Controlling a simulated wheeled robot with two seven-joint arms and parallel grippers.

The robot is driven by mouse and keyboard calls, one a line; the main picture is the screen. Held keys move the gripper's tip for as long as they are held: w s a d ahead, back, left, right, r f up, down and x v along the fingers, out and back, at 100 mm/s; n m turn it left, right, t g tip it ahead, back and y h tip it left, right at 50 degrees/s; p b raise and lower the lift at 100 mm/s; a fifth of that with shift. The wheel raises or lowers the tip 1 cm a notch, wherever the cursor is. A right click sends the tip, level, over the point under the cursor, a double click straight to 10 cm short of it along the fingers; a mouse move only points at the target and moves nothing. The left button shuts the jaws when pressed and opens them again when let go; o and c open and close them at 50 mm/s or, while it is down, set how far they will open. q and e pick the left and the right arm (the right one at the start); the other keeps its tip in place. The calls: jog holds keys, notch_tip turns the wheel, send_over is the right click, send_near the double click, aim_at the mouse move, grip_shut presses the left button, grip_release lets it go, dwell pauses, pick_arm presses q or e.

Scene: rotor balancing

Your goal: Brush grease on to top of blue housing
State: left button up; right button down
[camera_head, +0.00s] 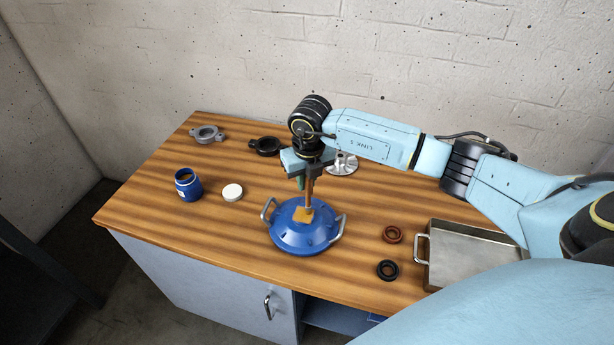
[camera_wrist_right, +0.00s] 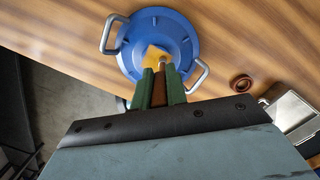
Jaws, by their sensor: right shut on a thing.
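The blue housing (camera_head: 290,238) is a round dome with two grey side handles, standing on the wooden table. It also shows in the right wrist view (camera_wrist_right: 172,22). My right gripper (camera_head: 307,180) is above the housing and shut on a brush (camera_head: 309,192) with a brown handle. The brush points down, and its yellow-orange tip (camera_head: 303,215) is at the top of the housing; the tip also shows in the right wrist view (camera_wrist_right: 154,56). An open blue jar (camera_head: 188,187) with orange-brown content stands at the left. A white lid (camera_head: 232,192) lies beside it. My left gripper is not in view.
A grey flanged part (camera_head: 206,134) and a black one (camera_head: 265,146) lie at the back. A silver flanged part (camera_head: 343,164) is behind my right gripper. A red-brown ring (camera_head: 392,234), a black ring (camera_head: 387,270) and a metal tray (camera_head: 470,262) are at the right.

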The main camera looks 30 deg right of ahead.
jog(key=shift+s+a+p, duration=0.6)
jog(key=shift+s+a, duration=0.25)
jog(key=shift+a, duration=0.15)
notch_tip(320, 180, up, 6)
jog(key=p, duration=0.4)
dwell(0.5)
dwell(0.4)
